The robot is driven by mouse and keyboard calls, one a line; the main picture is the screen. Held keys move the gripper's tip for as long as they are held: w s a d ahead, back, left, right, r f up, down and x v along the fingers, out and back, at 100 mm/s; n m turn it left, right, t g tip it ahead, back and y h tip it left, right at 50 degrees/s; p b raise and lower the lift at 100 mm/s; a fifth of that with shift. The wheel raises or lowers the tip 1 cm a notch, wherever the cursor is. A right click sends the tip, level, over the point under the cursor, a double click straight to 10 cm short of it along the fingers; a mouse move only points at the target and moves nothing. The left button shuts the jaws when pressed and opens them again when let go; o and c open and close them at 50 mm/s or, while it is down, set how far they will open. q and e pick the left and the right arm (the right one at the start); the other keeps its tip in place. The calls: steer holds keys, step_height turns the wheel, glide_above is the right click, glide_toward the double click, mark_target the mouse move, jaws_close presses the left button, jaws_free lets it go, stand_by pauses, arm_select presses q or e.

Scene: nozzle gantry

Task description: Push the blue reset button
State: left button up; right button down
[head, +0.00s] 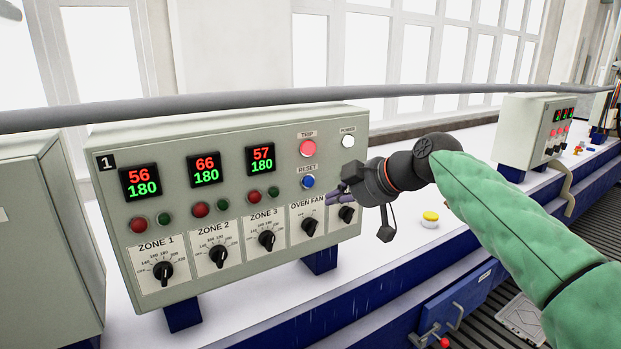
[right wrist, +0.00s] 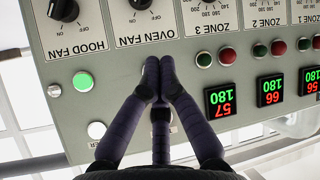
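The blue reset button (head: 308,182) is on the right part of the grey-green control panel (head: 120,250), under the RESET label and below the lit red trip button (head: 307,148). My right gripper (head: 333,200) is just right of and slightly below the blue button, in front of the panel. In the right wrist view its dark fingers (right wrist: 160,68) are together at the tips, with nothing between them. The fingers cover the place of the reset button there. I cannot tell whether they touch the panel. My left gripper is not in view.
The white power button (head: 348,141) is up and right of reset. A lit green button (right wrist: 83,81) shows in the right wrist view. The oven fan knob (head: 310,226) is below reset. A grey bar (head: 250,101) crosses above the panel. A yellow-topped button (head: 430,217) stands right.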

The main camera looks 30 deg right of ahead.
mark_target(309, 182)
steer(key=shift+w+a+p, duration=0.15)
steer(key=shift+w+p, duration=0.35)
steer(key=shift+w, duration=0.9)
steer(key=shift+w+a+p, duration=0.1)
steer(key=shift+w+p, duration=0.35)
steer(key=shift+w, duration=0.95)
steer(key=shift+w, duration=0.2)
steer(key=shift+w, duration=0.25)
steer(key=shift+w, duration=0.4)
steer(key=shift+s, duration=0.15)
steer(key=shift+s+b, duration=0.4)
steer(key=shift+s, duration=0.35)
